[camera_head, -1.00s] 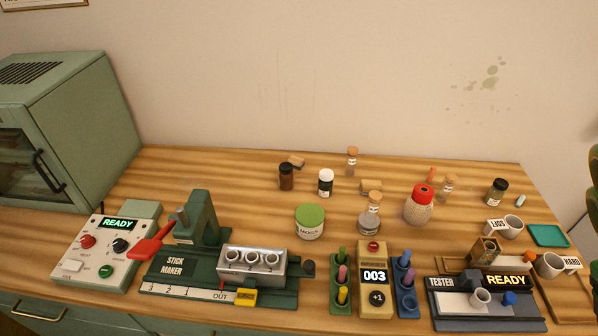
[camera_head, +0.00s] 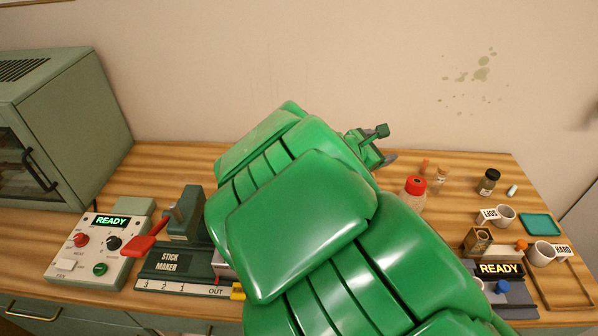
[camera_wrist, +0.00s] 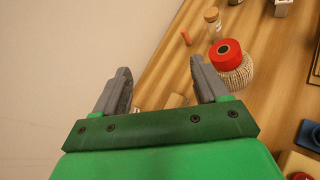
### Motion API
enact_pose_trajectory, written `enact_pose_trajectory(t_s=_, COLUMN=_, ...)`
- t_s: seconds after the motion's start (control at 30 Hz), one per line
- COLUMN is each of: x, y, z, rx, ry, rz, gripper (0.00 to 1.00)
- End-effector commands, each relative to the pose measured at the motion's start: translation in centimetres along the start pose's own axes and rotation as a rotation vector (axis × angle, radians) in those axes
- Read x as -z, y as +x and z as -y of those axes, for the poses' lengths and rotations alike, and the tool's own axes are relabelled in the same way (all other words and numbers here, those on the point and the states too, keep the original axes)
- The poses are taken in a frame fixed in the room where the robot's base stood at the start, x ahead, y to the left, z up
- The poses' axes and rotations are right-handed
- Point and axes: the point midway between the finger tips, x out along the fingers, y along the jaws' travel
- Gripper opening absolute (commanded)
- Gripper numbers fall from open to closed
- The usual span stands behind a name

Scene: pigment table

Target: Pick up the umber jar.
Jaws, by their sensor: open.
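My gripper (camera_wrist: 163,88) is open in the wrist view, with nothing between its two grey fingers but a view of the wall and table edge. In the head view, part of my gripper (camera_head: 384,155) shows above the back of the table, left of the red-topped twine spool (camera_head: 414,191). No jar that I can identify as the umber jar shows now. The spot where a dark brown jar stood at the back is covered by my green arm. A dark jar with a pale label (camera_head: 489,182) stands at the back right; its label is unreadable.
The twine spool (camera_wrist: 231,66) and a corked bottle (camera_wrist: 213,21) stand right of my fingers. The stick maker (camera_head: 180,262) and green oven (camera_head: 60,120) are at left; the tester (camera_head: 500,270) is at right.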

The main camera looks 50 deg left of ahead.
Motion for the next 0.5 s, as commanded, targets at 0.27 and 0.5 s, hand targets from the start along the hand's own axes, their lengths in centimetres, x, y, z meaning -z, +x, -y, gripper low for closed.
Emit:
enact_pose_trajectory(t_s=0.27, x=15.6, y=-9.3, z=-10.0, rx=-0.337, ry=-0.389, rz=-0.085, gripper=0.73)
enact_pose_trajectory(t_s=0.5, x=22.0, y=-13.9, z=-12.3, rx=-0.468, ry=-0.541, rz=-0.114, gripper=0.73)
